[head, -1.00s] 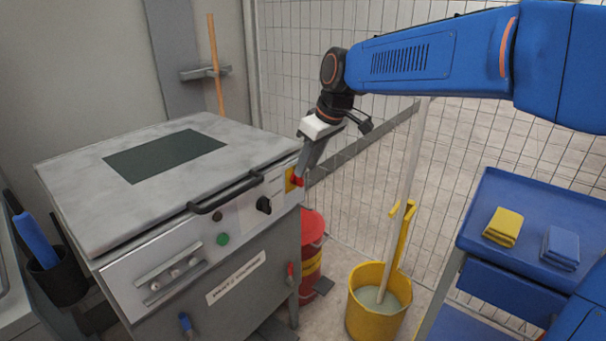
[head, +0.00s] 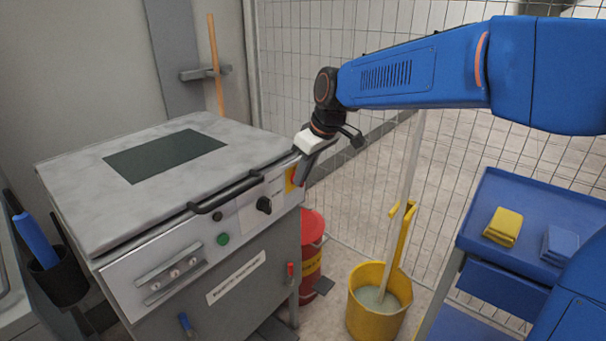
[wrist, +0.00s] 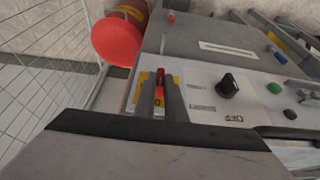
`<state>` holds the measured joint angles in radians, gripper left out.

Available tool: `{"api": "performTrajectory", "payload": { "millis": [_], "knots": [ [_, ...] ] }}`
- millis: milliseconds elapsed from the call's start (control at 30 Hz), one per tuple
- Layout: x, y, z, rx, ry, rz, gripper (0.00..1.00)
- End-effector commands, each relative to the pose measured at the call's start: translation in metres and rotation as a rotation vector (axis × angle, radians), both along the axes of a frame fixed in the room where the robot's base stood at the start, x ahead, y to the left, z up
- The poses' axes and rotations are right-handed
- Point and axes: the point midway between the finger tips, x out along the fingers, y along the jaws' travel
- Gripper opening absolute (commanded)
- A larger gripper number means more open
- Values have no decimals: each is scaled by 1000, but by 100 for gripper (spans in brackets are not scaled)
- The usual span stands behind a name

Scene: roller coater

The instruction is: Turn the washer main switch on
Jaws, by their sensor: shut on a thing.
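The washer (head: 115,225) stands at the left with its front panel facing me. Its main switch is a red handle on a yellow plate (head: 290,180) at the panel's right end. In the wrist view the red handle (wrist: 159,90) points along between my two fingers, with the yellow plate (wrist: 143,92) behind it. My gripper (head: 300,175) is shut on the red handle, and its fingers hide most of the handle in the head view. It also shows in the wrist view (wrist: 160,100).
A black knob (head: 264,205) and a green button (head: 223,239) sit on the panel left of the switch. A red bin (head: 312,228), a yellow bucket (head: 377,318) and a blue cart (head: 530,200) stand to the right. A mesh fence (head: 330,60) runs behind.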

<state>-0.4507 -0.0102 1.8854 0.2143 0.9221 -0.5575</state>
Motion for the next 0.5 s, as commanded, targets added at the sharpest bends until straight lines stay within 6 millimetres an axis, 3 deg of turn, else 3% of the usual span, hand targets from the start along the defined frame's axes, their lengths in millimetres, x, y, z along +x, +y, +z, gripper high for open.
{"api": "performTrajectory", "payload": {
  "millis": [500],
  "knots": [
    [6, -5, -1, 135, 173, -4, 0]
  ]
}}
